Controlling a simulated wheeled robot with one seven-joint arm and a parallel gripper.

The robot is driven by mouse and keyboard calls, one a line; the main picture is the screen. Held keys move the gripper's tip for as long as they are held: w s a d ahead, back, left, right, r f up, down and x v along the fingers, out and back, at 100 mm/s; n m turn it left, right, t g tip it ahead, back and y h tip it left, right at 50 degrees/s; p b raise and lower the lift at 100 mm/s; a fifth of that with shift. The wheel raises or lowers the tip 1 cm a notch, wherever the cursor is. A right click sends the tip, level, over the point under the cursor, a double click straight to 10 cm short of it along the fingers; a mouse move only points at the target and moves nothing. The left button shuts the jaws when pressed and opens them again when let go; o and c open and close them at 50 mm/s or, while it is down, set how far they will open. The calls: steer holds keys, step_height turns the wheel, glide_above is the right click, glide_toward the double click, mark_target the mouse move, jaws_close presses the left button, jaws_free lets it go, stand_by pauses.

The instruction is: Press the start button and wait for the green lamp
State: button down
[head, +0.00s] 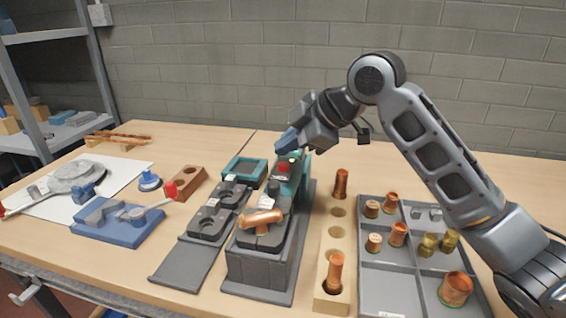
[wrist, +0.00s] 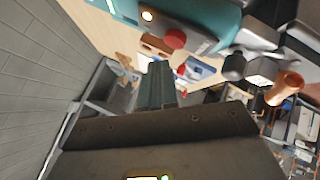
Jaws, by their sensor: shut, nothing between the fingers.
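The pressing station (head: 268,262) stands mid-table, with a grey base and a teal housing (head: 302,172) at its back. A red button (head: 283,168) sits on the dark panel of the housing; it also shows in the wrist view (wrist: 175,39). Near the button a small lamp (wrist: 148,15) glows yellowish-white. A copper fitting (head: 262,217) lies in the front of the station. My gripper (head: 284,143) is shut and empty, above and behind the button. In the wrist view its closed fingers (wrist: 157,85) are apart from the button.
A wooden block (head: 333,303) with holes and copper fittings stands right of the station. A grey divided tray (head: 385,280) with copper and brass parts is further right. A grey fixture strip (head: 185,262), a blue fixture (head: 115,228) and a red-handled clamp are left.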

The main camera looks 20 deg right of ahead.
mark_target(287, 167)
steer(key=shift+r+p, duration=1.45)
steer(key=shift+r, duration=0.8)
